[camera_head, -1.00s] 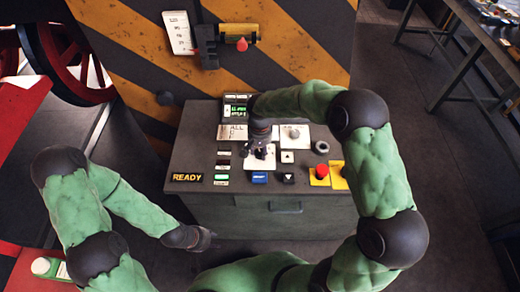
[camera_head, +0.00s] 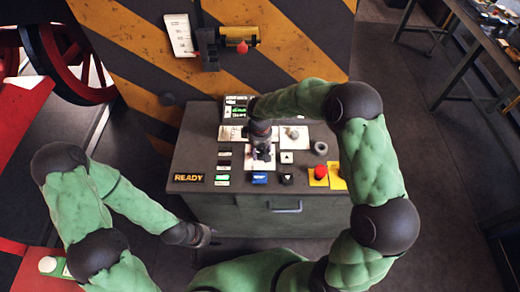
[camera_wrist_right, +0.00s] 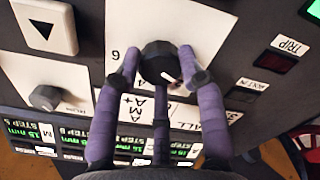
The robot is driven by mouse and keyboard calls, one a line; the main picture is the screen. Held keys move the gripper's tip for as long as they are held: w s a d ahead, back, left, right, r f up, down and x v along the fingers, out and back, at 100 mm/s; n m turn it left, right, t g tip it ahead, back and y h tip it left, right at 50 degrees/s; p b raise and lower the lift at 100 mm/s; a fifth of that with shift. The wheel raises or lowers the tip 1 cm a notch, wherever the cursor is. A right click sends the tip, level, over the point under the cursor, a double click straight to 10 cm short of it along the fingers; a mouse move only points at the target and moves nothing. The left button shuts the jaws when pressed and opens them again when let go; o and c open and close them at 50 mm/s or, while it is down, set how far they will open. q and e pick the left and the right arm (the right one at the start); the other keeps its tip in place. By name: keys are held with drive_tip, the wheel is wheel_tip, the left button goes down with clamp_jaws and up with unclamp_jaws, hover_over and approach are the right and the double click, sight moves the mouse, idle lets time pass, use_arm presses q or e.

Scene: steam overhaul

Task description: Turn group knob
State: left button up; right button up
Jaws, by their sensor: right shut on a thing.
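The group knob (camera_wrist_right: 158,62) is a round black knob with a white pointer line, on a white plate (camera_wrist_right: 205,25) with printed numbers and letters. In the wrist view its pointer line points to the lower right. My right gripper (camera_wrist_right: 157,72) is shut on the knob, its purple fingers around its sides. In the head view the right gripper (camera_head: 261,150) reaches down onto the console's white plate and hides the knob. My left gripper (camera_head: 203,236) hangs in front of the console's lower left, away from the knob; its fingers are too small and dark to read.
The console (camera_head: 330,200) carries a red button (camera_head: 320,172), a blue button (camera_head: 259,178), a grey knob (camera_head: 292,133) and a READY sign (camera_head: 188,178). A striped panel (camera_head: 290,60) stands behind. The floor at right (camera_head: 440,170) is clear.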

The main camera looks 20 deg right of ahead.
sight(260, 153)
drive_tip(key=shift+n, duration=0.8)
drive_tip(key=o, duration=1.1)
drive_tip(key=shift+o, duration=0.2)
wheel_tip(260, 153, up, 12)
